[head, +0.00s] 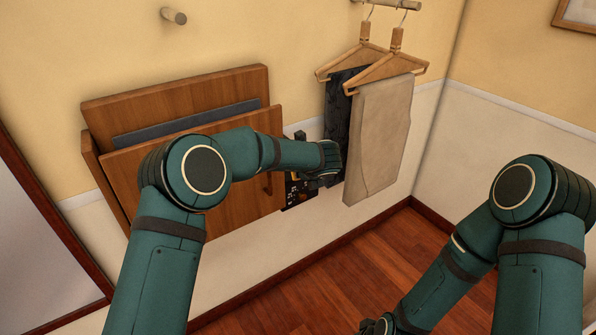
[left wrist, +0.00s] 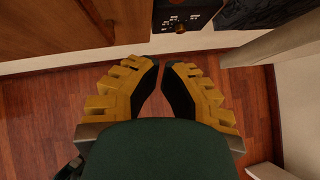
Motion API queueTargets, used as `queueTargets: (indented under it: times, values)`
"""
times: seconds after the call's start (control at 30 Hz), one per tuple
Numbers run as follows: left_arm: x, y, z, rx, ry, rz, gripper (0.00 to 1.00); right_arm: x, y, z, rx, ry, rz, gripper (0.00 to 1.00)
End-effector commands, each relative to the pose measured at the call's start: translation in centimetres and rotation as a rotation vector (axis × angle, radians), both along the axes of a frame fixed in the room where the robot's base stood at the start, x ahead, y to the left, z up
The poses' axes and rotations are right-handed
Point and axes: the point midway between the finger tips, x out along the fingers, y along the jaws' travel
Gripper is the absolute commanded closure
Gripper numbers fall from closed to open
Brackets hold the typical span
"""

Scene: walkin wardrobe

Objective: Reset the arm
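My left arm reaches in from the left in the head view, and its dark wrist (head: 330,160) is in front of the wall by the hanging clothes. In the left wrist view my left gripper (left wrist: 161,65) shows two yellow fingers with dark pads. They are apart, with only floor seen between them and nothing held. My right arm (head: 540,235) is bent at the right of the head view. Its hand (head: 378,325) is cut off by the bottom edge, so its fingers cannot be made out.
A wooden wall rack (head: 235,165) with a grey flat item (head: 185,122) is behind my left arm. A dark panel (head: 297,192) is beside it, also in the left wrist view (left wrist: 185,14). Beige trousers (head: 380,135) and a dark garment (head: 340,110) hang right. Wood floor (head: 350,265) is clear.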

Motion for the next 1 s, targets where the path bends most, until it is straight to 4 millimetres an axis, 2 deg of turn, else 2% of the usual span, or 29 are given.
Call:
queueTargets:
  times: [0.07,0.17,0.27,0.37,0.47,0.57,0.7,0.8,0.9,1.0]
  values:
    - [-0.3,0.2,-0.2,0.026,0.005,-0.026,1.00,0.0,0.0,0.0,0.000,0.000,0.000,1.00]
    - [-0.8,1.1,-1.7,0.145,0.030,-0.155,1.00,0.0,0.0,0.0,0.000,0.001,0.000,1.00]
    - [-2.0,2.7,-4.7,0.360,0.082,-0.409,1.00,0.0,0.0,0.0,0.000,0.001,0.000,1.00]
    - [-4.6,4.1,-8.5,0.615,0.157,-0.752,1.00,0.0,0.0,0.0,0.000,0.001,0.000,1.00]
    - [-8.4,5.1,-12.4,0.846,0.226,-1.122,1.00,0.0,0.0,0.0,0.000,0.001,0.000,1.00]
    - [-13.4,5.8,-16.1,1.042,0.270,-1.511,1.00,0.0,0.0,0.0,0.000,0.000,0.000,1.00]
    - [-22.2,6.4,-20.1,1.241,0.249,-2.054,1.00,0.0,0.0,0.0,0.000,0.000,0.000,1.00]
    - [-28.4,6.6,-21.7,1.325,0.165,-2.382,1.00,0.0,0.0,0.0,0.000,0.000,0.000,1.00]
    - [-33.5,6.8,-22.4,1.376,0.049,-2.633,1.00,0.0,0.0,0.0,0.000,0.000,0.000,1.00]
    - [-37.0,6.9,-22.6,1.404,-0.062,-2.794,1.00,0.0,0.0,0.0,0.000,0.000,0.000,1.00]
